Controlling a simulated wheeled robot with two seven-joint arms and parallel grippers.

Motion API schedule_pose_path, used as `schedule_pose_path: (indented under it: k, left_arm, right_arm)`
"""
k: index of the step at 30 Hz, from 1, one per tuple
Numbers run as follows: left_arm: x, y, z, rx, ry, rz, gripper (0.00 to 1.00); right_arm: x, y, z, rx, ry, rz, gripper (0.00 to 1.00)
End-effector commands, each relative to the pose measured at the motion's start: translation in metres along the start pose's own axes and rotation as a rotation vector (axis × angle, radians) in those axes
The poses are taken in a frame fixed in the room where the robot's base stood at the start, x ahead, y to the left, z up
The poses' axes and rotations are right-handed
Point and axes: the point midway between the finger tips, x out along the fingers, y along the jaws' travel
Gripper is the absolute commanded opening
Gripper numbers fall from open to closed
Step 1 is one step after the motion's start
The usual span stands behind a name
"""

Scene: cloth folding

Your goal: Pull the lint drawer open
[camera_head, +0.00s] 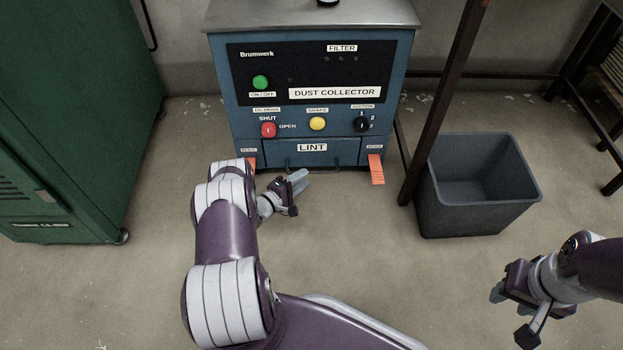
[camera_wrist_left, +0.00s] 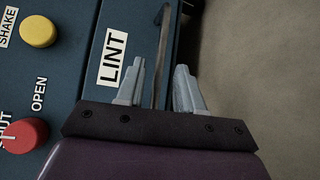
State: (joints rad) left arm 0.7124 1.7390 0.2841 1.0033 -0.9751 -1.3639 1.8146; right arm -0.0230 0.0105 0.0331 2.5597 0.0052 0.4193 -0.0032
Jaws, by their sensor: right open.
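The lint drawer (camera_head: 345,152) is the blue front with the white LINT label, low on the dust collector; it looks flush with the cabinet. In the left wrist view the label shows on the drawer front (camera_wrist_left: 128,28), with a thin bar handle (camera_wrist_left: 161,55) along the drawer's edge. My left gripper (camera_head: 304,178) is just in front of the drawer's lower part. In its wrist view the gripper (camera_wrist_left: 160,88) is open, its fingers apart with the handle lined up between them; contact cannot be told. My right gripper (camera_head: 507,315) is open and empty, low at the right, far from the drawer.
The dust collector (camera_head: 222,100) has a green button, a red knob, a yellow knob and a black dial above the drawer. A grey bin (camera_head: 480,212) and a brown post stand right; a green cabinet (camera_head: 80,110) stands left.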

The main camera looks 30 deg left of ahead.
Motion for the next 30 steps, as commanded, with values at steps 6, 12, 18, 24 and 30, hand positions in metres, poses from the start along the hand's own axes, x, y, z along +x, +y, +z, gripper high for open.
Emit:
schedule_pose_path:
  k: [6,12,18,24,30]
  left_arm:
    - [0.042,-0.004,0.0,0.001,-0.002,0.0,0.37]
    - [0.052,-0.001,0.0,0.001,0.0,-0.001,0.37]
    - [0.052,0.0,0.0,0.001,0.001,-0.001,0.27]
    - [0.052,0.0,0.0,0.001,0.001,-0.001,0.0]
    - [0.048,0.0,0.004,-0.001,0.001,-0.003,0.0]
  right_arm:
    - [0.026,0.0,0.003,0.0,-0.001,0.0,0.43]
    - [0.028,0.0,0.004,0.0,-0.001,0.0,0.43]
    - [0.027,0.0,0.003,0.0,-0.001,0.0,0.43]
    - [0.027,0.0,0.003,0.0,-0.001,0.0,0.43]
    - [0.023,0.0,0.003,0.0,-0.001,0.0,0.43]
